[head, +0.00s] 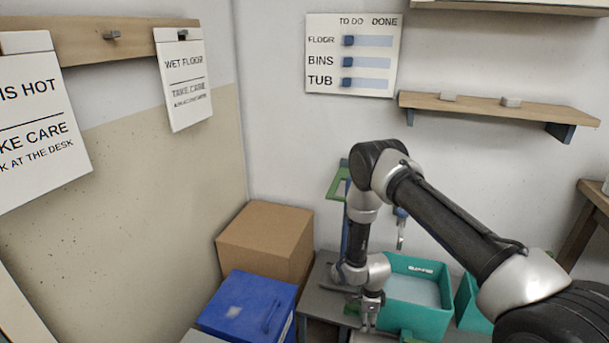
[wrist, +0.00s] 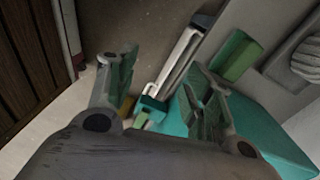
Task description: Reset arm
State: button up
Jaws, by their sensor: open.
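My arm reaches in from the right in the head view and bends down at its elbow. My gripper (head: 369,318) hangs low at the near left of the teal tub, above or beside the grey bench; the exact gap cannot be told. In the wrist view my gripper (wrist: 160,70) has its two green-padded fingers spread apart. Nothing is held between them. Behind the fingers the wrist view shows a teal surface (wrist: 267,128) and a pale bar (wrist: 178,62).
A teal tub (head: 416,317) with pale contents stands right of my gripper. A blue box (head: 245,308) and a cardboard box (head: 266,236) stand to the left. A wall shelf (head: 480,106) and a TO DO/DONE board (head: 352,55) are above.

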jog(key=s+d+r+n+g+h, duration=0.1)
jog(key=s+d+r+n+g, duration=0.3)
jog(key=s+n, duration=0.5)
jog(key=s+d+r+n, duration=0.15)
jog(key=r+n, duration=0.35)
jog(key=r, duration=1.2)
jog(key=s+d+r+n, duration=0.15)
jog(key=r+n, duration=0.25)
jog(key=r, duration=1.2)
jog(key=s+d+r+t, duration=0.2)
jog(key=s+r+t, duration=0.1)
jog(key=r, duration=0.6)
jog(key=s+d+r+n+t, duration=0.1)
jog(key=s+d+r+t, duration=0.2)
jog(key=s+r, duration=0.3)
jog(key=s+d+r+t+y, duration=0.1)
jog(key=s+r, duration=0.4)
jog(key=r, duration=0.8)
jog(key=shift+d+n+t, duration=0.3)
jog(key=shift+d+t, duration=0.6)
jog(key=shift+o, duration=0.5)
jog(key=shift+w, duration=0.15)
